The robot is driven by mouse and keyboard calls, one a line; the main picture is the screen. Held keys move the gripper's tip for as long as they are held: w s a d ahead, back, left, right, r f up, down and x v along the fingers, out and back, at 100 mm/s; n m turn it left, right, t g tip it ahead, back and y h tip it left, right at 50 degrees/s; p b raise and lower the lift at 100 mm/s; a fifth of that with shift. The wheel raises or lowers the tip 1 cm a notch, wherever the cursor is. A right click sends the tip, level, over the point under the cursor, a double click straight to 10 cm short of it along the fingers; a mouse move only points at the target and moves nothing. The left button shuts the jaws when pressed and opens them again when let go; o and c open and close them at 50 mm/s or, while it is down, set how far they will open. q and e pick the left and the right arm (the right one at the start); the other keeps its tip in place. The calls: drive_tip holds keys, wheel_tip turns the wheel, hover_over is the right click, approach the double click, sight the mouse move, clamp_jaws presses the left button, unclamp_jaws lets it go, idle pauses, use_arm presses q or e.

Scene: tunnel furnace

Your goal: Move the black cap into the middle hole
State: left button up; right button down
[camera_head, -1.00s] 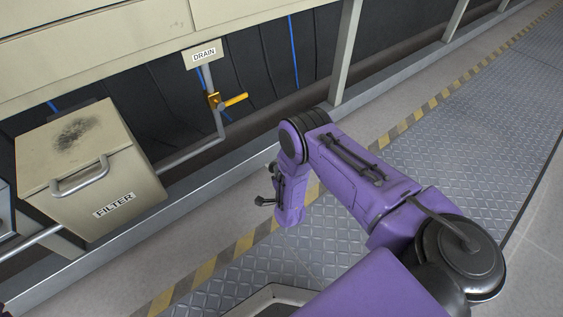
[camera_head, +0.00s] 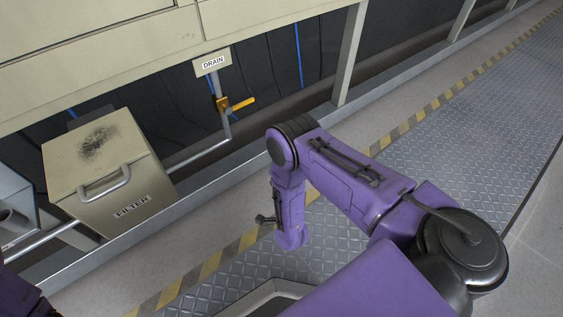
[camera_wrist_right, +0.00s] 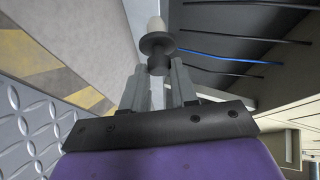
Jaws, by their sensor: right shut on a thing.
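The black cap (camera_wrist_right: 158,45) shows in the right wrist view as a dark disc with a pale rounded top and a short dark stem below. My right gripper (camera_wrist_right: 158,80) is shut on the stem, and the cap stands out beyond the fingertips. In the head view my right arm bends down over the walkway; a small dark piece (camera_head: 266,219) juts left from its lower end, too small to tell gripper from cap. My left gripper is out of view; only a bit of purple arm shows at the bottom left. I cannot make out the middle hole.
A beige filter box (camera_head: 85,160) with a handle stands at left. A drain pipe with a yellow valve lever (camera_head: 240,103) is behind my right arm. A grey part with a round opening (camera_head: 12,222) is at the left edge. The metal walkway (camera_head: 470,130) at right is clear.

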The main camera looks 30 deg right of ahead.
drive_tip(key=s, duration=0.1)
drive_tip(key=s+r+p, duration=0.1)
drive_tip(key=s+p, duration=0.1)
drive_tip(key=s, duration=0.1)
drive_tip(key=shift+d+r, duration=0.35)
drive_tip(key=shift+d, duration=0.05)
